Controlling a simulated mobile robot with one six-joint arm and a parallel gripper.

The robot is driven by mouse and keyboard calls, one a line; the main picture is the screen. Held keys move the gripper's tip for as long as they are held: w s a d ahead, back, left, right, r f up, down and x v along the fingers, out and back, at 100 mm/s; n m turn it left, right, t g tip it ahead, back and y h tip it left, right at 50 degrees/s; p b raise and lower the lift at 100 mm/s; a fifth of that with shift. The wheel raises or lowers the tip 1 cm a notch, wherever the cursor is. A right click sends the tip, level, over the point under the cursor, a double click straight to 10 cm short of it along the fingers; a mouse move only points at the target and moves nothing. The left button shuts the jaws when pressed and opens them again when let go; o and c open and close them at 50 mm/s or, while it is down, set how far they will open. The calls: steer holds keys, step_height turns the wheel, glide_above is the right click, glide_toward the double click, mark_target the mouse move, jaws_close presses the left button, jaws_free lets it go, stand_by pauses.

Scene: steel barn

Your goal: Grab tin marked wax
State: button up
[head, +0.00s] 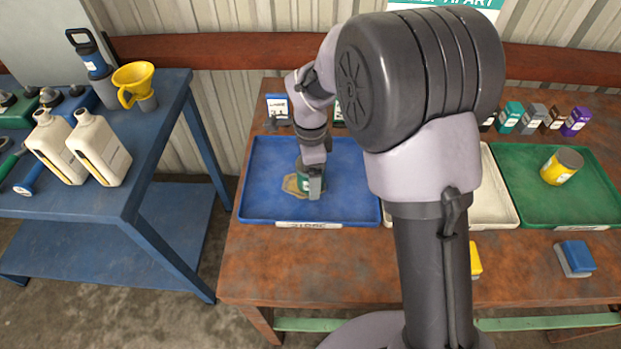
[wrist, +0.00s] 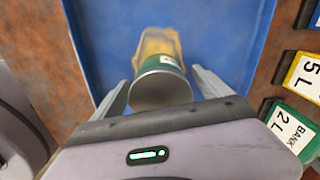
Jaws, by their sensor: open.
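A green tin (wrist: 160,80) with a bare metal end and a pale label band is between the two fingers of my gripper (wrist: 163,88) in the wrist view. The fingers are open, one on either side of it; I cannot tell whether they touch it. In the head view my gripper (head: 314,188) is down over the blue tray (head: 352,190), and the green tin (head: 301,187) is mostly hidden behind it. A yellow tin (head: 562,167) lies in the green tray (head: 520,186) at the right. No tin's wording is readable, so I cannot tell which is marked wax.
A tan patch or cloth (head: 290,184) lies by the green tin. A white tray (head: 502,190) is partly behind my arm. Small boxes (head: 511,117) line the back; a blue-and-grey block (head: 575,258) is at the front. A blue bench (head: 100,200) with bottles stands left.

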steer(key=shift+f, duration=0.65)
steer(key=shift+r, duration=0.2)
steer(key=shift+c, duration=0.5)
steer(key=c, duration=1.6)
steer(key=shift+c, duration=0.2)
steer(key=shift+r, duration=0.15)
